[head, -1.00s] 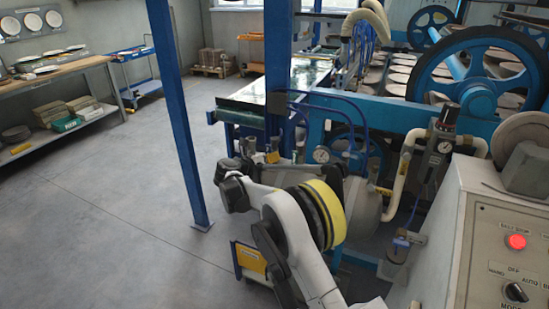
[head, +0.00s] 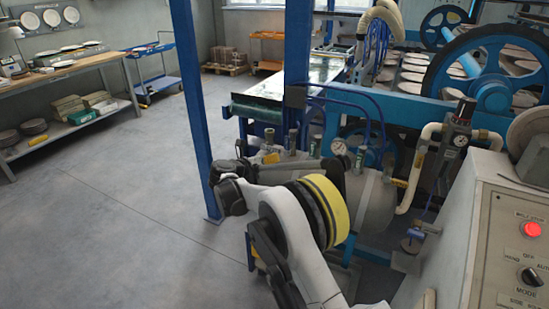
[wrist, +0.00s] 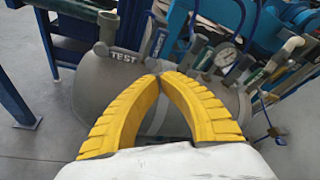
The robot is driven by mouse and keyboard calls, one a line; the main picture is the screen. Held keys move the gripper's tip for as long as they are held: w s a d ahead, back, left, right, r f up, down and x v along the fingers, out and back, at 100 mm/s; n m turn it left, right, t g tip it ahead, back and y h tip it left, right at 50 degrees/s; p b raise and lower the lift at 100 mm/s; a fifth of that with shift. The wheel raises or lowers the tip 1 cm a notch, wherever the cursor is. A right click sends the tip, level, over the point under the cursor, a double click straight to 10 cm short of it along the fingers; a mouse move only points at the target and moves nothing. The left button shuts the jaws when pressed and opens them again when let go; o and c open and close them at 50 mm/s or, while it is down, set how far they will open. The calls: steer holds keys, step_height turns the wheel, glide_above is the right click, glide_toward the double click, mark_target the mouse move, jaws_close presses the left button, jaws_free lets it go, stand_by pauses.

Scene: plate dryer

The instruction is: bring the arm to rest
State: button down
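My gripper (wrist: 158,76) is seen from the wrist, with two yellow ribbed fingers curving in from both sides. Their tips meet, or nearly meet, and nothing shows between them. Behind them is a grey rounded tank (wrist: 105,85) with valves and a gauge on top; I cannot tell the distance to it. In the head view my arm (head: 285,215) is bent, low and right of centre, in front of the tank (head: 370,200). I cannot make out the gripper's fingers there.
A blue post (head: 195,110) stands left of my arm. A control box (head: 500,230) with a lit red button (head: 532,229) is close at the right. The blue machine (head: 400,105) fills the back right. Open floor (head: 110,215) lies left, before a workbench (head: 70,70).

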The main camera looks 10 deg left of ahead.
steer(key=shift+w+d, duration=0.1)
steer(key=s+d+r+m+g, duration=0.2)
steer(key=s+d+r+m, duration=0.2)
steer(key=d+r+m, duration=0.5)
steer(key=s+d+r+m+g+y, duration=0.1)
steer(key=s+d+r+m+y, duration=0.2)
steer(key=s+d, duration=0.35)
steer(key=s+d+r+m+g, duration=0.1)
steer(key=s+d+r+m, duration=0.2)
steer(key=s+d+m, duration=0.3)
steer(key=s+d+m+g+y, duration=0.1)
steer(key=s+d+m, duration=0.25)
steer(key=s, duration=0.55)
steer(key=s+d+m+g+y, duration=0.1)
steer(key=s+d+m, duration=0.2)
steer(key=s+m, duration=0.35)
steer(key=s+f+m+y, duration=0.1)
steer(key=s+f+m, duration=0.2)
steer(key=s, duration=0.4)
steer(key=s+f+m+y, duration=0.1)
steer(key=s+f+m, duration=0.2)
steer(key=s+m, duration=0.2)
steer(key=s, duration=0.3)
steer(key=shift+s+f+t+y, duration=0.2)
steer(key=shift+s+t+y, duration=0.1)
